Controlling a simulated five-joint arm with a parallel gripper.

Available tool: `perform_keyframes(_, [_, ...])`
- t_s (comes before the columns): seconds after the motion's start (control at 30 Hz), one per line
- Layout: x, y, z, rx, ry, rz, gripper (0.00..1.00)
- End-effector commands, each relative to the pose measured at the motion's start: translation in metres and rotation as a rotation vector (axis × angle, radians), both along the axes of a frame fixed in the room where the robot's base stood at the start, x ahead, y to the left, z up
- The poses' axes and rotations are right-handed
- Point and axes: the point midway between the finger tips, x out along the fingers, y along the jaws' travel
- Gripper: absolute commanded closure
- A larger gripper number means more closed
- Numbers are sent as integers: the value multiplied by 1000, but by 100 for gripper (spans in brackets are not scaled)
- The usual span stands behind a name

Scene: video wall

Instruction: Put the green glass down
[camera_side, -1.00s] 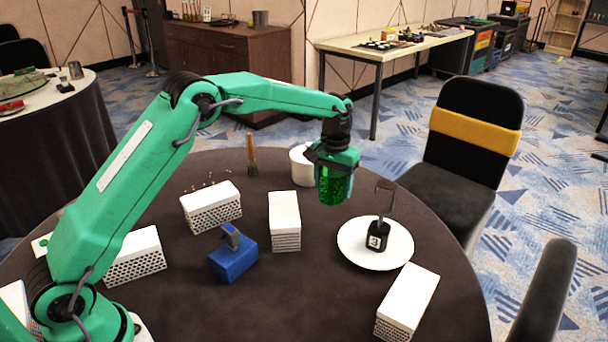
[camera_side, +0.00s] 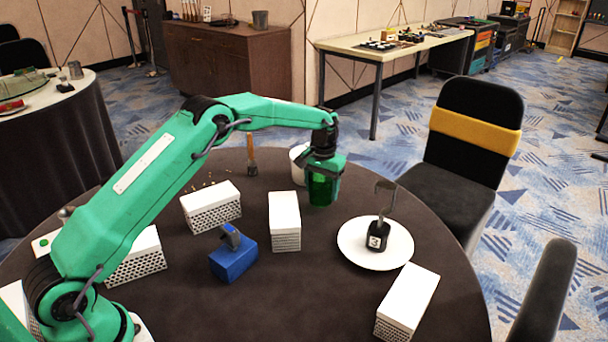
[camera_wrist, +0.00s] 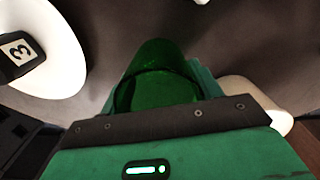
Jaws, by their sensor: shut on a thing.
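The green glass (camera_side: 322,189) is upright in my gripper (camera_side: 325,168), in front of and partly over a white round container in the side view. My gripper is shut on it from above. In the wrist view the green glass (camera_wrist: 158,80) shows its rim and inside beyond the gripper's edge. Whether the base of the glass touches the dark tabletop (camera_side: 330,280) is hard to tell.
A white plate (camera_side: 352,254) with a black block (camera_side: 377,236) marked 3 lies right of the glass. A white perforated box (camera_side: 285,220) stands to its left, the white container (camera_side: 297,160) behind. A blue block (camera_side: 233,260) and another white box (camera_side: 408,300) stand nearer the front.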

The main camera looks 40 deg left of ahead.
Motion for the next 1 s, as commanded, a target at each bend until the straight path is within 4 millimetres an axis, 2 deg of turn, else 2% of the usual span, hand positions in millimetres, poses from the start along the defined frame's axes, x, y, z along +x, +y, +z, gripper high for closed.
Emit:
perform_keyframes(0.2, [0, 0, -22, 0, 0, 0, 64])
perform_keyframes(0.67, [0, 0, -27, 0, 0, 0, 64])
perform_keyframes(0.7, [0, 0, -27, 0, 1, 0, 31])
perform_keyframes(0.77, [0, 0, -27, 0, 1, 0, 19])
perform_keyframes(0.8, [-1, 0, -27, 0, 1, 0, 15])
perform_keyframes(1.0, [0, 0, -27, 0, 1, 0, 15])
